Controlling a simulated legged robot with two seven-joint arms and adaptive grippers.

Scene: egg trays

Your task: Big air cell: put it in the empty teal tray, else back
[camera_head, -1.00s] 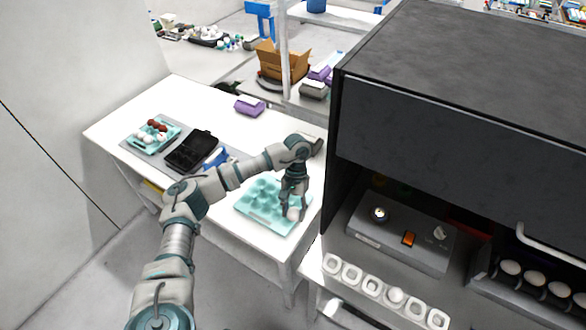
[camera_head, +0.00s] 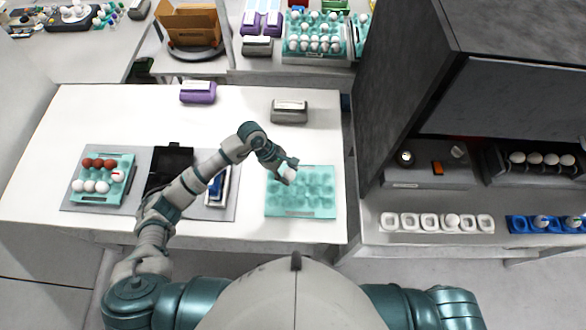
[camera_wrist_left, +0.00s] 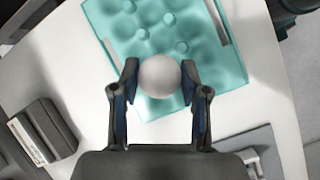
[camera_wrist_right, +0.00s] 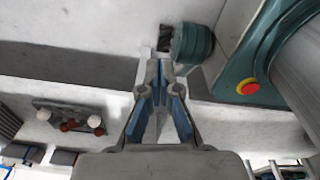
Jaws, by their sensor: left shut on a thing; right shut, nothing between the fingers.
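The teal tray (camera_head: 300,210) lies on the white table and has no eggs resting in its cups. My left gripper (camera_head: 287,172) is shut on a white egg (camera_head: 290,175) at the tray's upper left part. In the left wrist view the egg (camera_wrist_left: 160,75) sits between both fingers, over the tray's edge (camera_wrist_left: 232,60). I cannot tell whether the egg touches the tray. My right gripper (camera_wrist_right: 160,95) is shut and empty in the right wrist view, away from the tray.
Another teal tray (camera_head: 104,200) at the left holds red-brown and white eggs. A black case (camera_head: 172,160) lies beside it. A grey box (camera_head: 289,111) and a purple box (camera_head: 198,92) stand behind. At right are a candling box (camera_head: 430,178) and a row of white cups (camera_head: 430,223) holding one egg.

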